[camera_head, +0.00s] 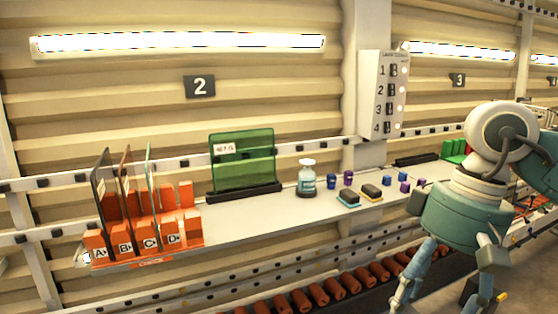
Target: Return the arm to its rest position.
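My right arm comes in from the right edge. Its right gripper (448,298) hangs downward at the lower right, in front of the shelf. Its two fingers are spread wide apart, and I see nothing held between them. The lowest part of one finger reaches the bottom edge of the picture. My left arm and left gripper are not in view.
Brown rollers (320,293) run below. A numbered switch panel (385,93) hangs behind.

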